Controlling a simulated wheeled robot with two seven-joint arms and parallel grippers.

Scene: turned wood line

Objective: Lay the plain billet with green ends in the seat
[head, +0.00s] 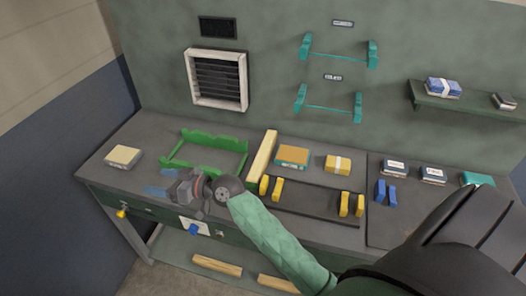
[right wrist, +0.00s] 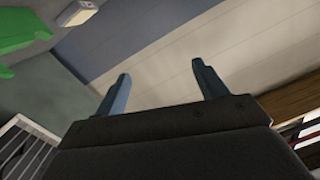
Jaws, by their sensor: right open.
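A long plain wooden billet (head: 262,156) lies on the bench right of the green rack; I cannot make out green ends on it. Two more pale billets, a left one (head: 217,265) and a right one (head: 278,284), lie on the low shelf. Possible seats are the green rack (head: 240,174) on the bench and yellow supports (head: 277,188) on a dark tray; I cannot tell which is meant. My right gripper (head: 158,181) is over the bench in front of the green rack. In the right wrist view it (right wrist: 162,70) is open, with nothing between its fingers. My left gripper is not seen.
A tan block (head: 123,156) sits at the bench's left end. A flat block (head: 292,156) and a banded yellow block (head: 337,164) lie behind the tray. Blue supports (head: 386,191) stand farther right. Teal brackets (head: 330,105) are on the wall.

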